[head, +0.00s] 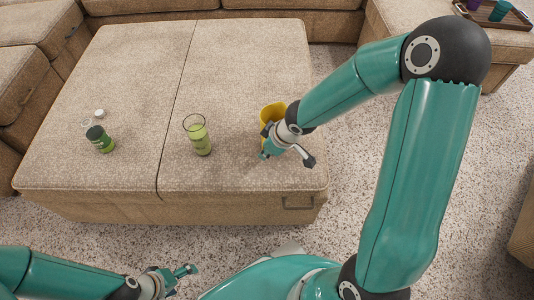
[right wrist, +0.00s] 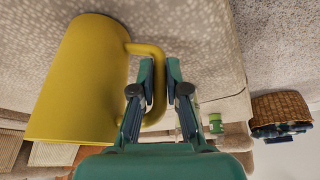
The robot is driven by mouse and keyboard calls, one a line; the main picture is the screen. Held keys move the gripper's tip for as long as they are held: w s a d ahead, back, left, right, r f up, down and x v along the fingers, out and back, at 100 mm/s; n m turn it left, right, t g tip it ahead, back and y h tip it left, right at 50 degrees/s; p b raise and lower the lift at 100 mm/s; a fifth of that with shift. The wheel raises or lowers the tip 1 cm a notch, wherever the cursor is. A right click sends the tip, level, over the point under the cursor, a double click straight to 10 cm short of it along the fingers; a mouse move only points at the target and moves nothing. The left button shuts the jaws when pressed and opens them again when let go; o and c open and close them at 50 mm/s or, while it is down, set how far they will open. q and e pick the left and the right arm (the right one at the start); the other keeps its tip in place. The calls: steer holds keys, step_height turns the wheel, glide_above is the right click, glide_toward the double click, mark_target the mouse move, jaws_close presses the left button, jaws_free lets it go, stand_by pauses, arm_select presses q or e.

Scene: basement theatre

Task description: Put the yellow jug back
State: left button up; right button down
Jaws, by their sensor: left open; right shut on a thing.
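The yellow jug (head: 270,112) is over the right part of the beige ottoman (head: 235,60) in the head view, partly hidden by my right gripper (head: 285,157). In the right wrist view the jug (right wrist: 80,80) fills the left side, and its handle (right wrist: 158,105) passes between the fingers of my right gripper (right wrist: 159,70), which is shut on it. I cannot tell whether the jug's base touches the ottoman. My left gripper (head: 185,281) is open and empty, low over the floor in front of the ottoman.
A glass with green contents (head: 200,140) stands left of the jug. A green jar (head: 100,139) and a small white item (head: 99,113) are further left. A tray (head: 497,14) with cups is at the far right. The ottoman's back half is clear.

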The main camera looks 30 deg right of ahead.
steer(key=shift+r, duration=0.1)
steer(key=c, duration=1.2)
jaws_free()
steer(key=p+v, duration=1)
steer(key=v, duration=0.2)
steer(key=s+a+f+m+g, duration=0.1)
steer(key=s+a+f+m, duration=0.1)
steer(key=f, duration=0.4)
steer(key=s+a+f+m+g+y, duration=0.1)
steer(key=s+a+f+m, duration=0.1)
steer(key=s+a+f, duration=0.2)
steer(key=s+a+f+m+g+y, duration=0.1)
steer(key=s+a+f+m, duration=0.2)
steer(key=a+f, duration=0.4)
steer(key=shift+s+a+f+g, duration=0.3)
steer(key=shift+s+a+f, duration=0.05)
steer(key=shift+s+a, duration=0.25)
steer(key=shift+r, duration=0.1)
